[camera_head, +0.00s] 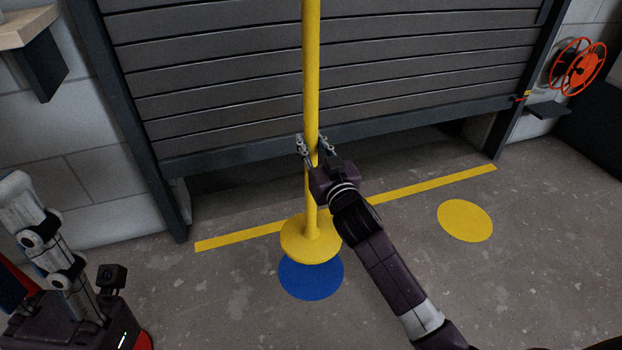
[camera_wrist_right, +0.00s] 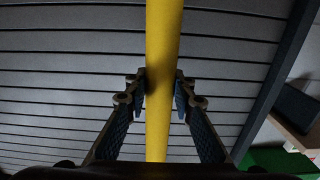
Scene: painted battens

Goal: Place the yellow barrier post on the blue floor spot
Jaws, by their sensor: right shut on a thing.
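The yellow barrier post (camera_head: 311,70) stands upright with a round yellow base (camera_head: 311,243); its top is out of the head view. My right gripper (camera_head: 314,147) is shut on the pole, well above the base. The pole (camera_wrist_right: 160,120) also runs between the fingers in the right wrist view. The blue floor spot (camera_head: 311,282) lies at the near side of the base, which covers its far part in the picture. I cannot tell whether the base touches the floor. My left gripper's fingers do not show.
A grey slatted shutter (camera_head: 220,60) stands behind the post. A yellow floor line (camera_head: 430,186) runs in front of it. A yellow floor spot (camera_head: 465,221) lies to the right. An orange reel (camera_head: 578,68) hangs at the far right. The floor around the blue spot is clear.

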